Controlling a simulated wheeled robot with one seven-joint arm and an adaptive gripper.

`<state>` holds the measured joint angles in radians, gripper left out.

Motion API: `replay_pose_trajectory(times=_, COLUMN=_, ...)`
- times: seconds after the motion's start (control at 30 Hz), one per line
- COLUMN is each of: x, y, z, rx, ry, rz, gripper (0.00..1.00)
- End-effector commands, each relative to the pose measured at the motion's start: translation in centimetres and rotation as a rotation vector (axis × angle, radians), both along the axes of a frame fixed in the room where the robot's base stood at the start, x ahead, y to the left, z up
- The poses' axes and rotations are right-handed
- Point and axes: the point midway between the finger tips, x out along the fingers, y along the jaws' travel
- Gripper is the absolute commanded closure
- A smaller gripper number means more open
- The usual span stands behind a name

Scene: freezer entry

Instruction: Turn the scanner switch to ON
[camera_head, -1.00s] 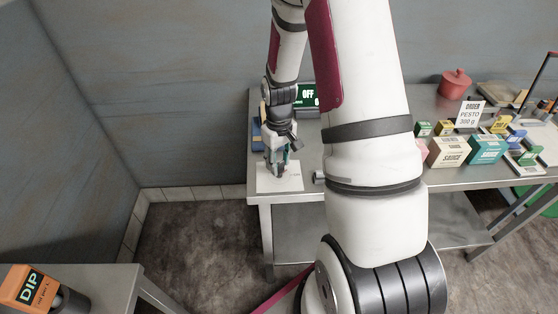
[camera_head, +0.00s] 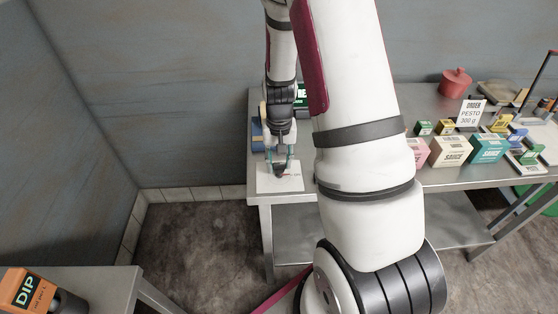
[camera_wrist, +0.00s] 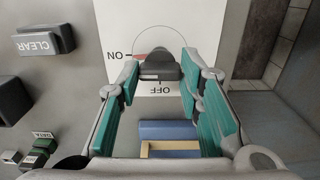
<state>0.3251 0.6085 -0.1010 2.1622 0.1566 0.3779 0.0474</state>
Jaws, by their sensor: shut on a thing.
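The scanner switch is a dark knob (camera_wrist: 158,66) on a white plate (camera_wrist: 118,20), which also shows in the head view (camera_head: 265,186) on the left end of the metal table. In the wrist view, ON is printed left of the knob and OFF below it. A red mark shows at the knob's left side, toward ON. My gripper (camera_wrist: 160,72) is shut on the knob, with a teal-padded finger on each side; it also shows in the head view (camera_head: 279,164) over the plate. Part of the dial is hidden behind the knob.
A green-lit display (camera_head: 302,93) stands behind my arm, mostly hidden. A block marked CLEAR (camera_wrist: 42,42) and small boxes lie beside the plate. Sauce boxes (camera_head: 450,151), an order card (camera_head: 470,114) and a red pot (camera_head: 455,83) are on the table's right part.

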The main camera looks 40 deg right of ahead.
Motion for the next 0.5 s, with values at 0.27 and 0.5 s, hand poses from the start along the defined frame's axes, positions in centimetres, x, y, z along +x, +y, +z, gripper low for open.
replay_pose_trajectory(times=0.27, x=0.09, y=-0.03, z=0.06, rx=0.0, ry=-0.002, rz=-0.01, gripper=0.95)
replay_pose_trajectory(times=0.5, x=0.08, y=-0.03, z=0.06, rx=0.0, ry=-0.002, rz=-0.01, gripper=0.49)
